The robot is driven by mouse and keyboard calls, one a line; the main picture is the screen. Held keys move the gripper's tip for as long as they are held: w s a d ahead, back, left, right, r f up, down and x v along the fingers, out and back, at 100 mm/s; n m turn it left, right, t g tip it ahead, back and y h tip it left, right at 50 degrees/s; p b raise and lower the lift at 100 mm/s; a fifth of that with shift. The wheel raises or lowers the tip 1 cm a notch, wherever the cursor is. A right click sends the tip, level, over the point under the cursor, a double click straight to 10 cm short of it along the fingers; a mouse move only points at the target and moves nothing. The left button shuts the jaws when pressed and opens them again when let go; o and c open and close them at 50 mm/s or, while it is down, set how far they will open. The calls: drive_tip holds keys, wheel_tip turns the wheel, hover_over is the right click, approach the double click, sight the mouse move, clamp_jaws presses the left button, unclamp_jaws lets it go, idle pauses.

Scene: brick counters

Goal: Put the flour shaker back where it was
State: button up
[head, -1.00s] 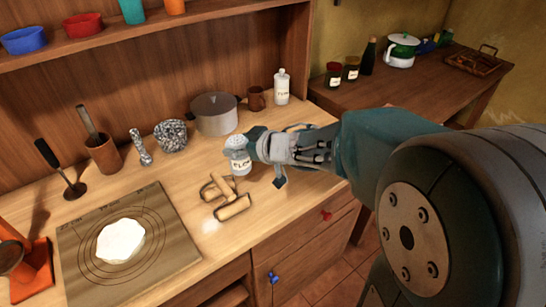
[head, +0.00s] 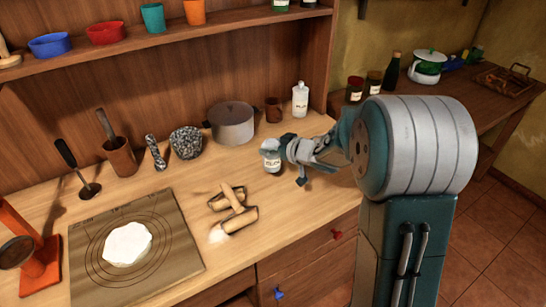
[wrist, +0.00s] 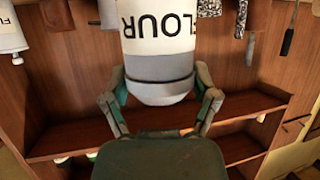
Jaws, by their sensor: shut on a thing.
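The flour shaker (head: 271,161), a small pale jar with a grey band and a dark label, is held in my gripper (head: 281,153) over the right part of the wooden counter (head: 300,215). In the wrist view the shaker (wrist: 158,40) shows its label upside down, with a finger of my gripper (wrist: 160,88) closed on each side. I cannot tell whether its base touches the counter. A white bottle (head: 300,101) with a label stands at the back right of the counter.
A grey pot (head: 231,124) and a brown mug (head: 273,110) stand behind the shaker. Dough (head: 127,244) lies on a board (head: 180,275). Bare counter lies right of the shaker.

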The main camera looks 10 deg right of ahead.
sight(269, 157)
drive_tip(key=shift+w+a+f, duration=0.3)
drive_tip(key=shift+w+f, duration=0.2)
drive_tip(key=shift+f, duration=0.1)
drive_tip(key=shift+w+a+f, duration=0.3)
drive_tip(key=shift+w+f, duration=0.15)
drive_tip(key=shift+f, duration=0.15)
drive_tip(key=f, duration=0.3)
drive_tip(key=shift+w+d, duration=0.1)
drive_tip(key=shift+d, duration=0.3)
drive_tip(key=shift+d+f, duration=0.1)
drive_tip(key=shift+d, duration=0.2)
drive_tip(key=shift+a+f, duration=0.1)
drive_tip(key=shift+a, duration=0.1)
drive_tip(key=o, duration=1.1)
drive_tip(key=shift+a, duration=0.3)
drive_tip(key=shift+d, duration=0.25)
